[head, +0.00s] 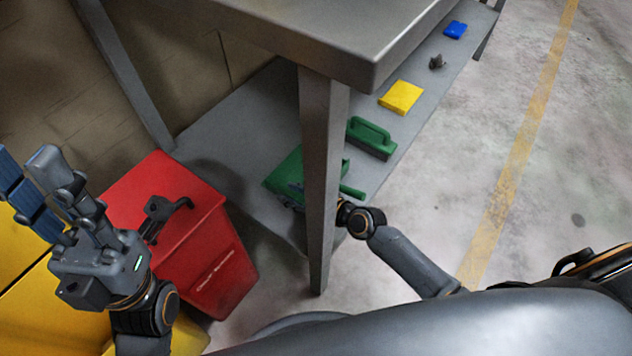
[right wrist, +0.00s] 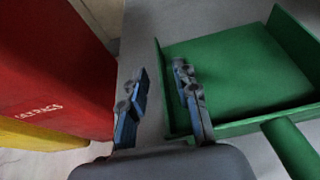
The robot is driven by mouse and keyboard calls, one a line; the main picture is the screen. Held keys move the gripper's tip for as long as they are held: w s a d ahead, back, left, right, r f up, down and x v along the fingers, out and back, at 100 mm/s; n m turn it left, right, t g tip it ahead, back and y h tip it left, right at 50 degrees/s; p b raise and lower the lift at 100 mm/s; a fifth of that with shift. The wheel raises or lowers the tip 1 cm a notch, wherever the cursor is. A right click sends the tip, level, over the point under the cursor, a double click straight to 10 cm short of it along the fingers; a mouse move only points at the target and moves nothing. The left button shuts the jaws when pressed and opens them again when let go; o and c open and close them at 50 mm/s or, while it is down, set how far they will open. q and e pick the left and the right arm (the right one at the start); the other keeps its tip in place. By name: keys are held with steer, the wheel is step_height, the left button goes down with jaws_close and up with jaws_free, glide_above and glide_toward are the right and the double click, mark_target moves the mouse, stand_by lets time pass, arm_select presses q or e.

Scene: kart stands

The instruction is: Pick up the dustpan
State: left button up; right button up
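The green dustpan (head: 283,172) lies on the low grey shelf, partly hidden behind the table leg in the head view. Its handle (head: 352,191) sticks out right of the leg. In the right wrist view, the dustpan (right wrist: 235,70) fills the right side, with its handle (right wrist: 290,148) at lower right. My right gripper (head: 296,188) is mostly hidden by the leg in the head view. In the right wrist view, it (right wrist: 160,95) is open, one finger over the pan and the other outside its left edge. My left gripper (head: 112,182) is open and empty at the left.
A table leg (head: 320,170) stands before the dustpan, under a metal tabletop (head: 320,28).

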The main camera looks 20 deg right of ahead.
steer(key=x, duration=0.2)
steer(key=shift+w+a+f+b, duration=0.15)
steer(key=shift+a+f+b, duration=0.05)
steer(key=shift+b, duration=0.15)
jaws_close()
steer(key=shift+r, duration=0.25)
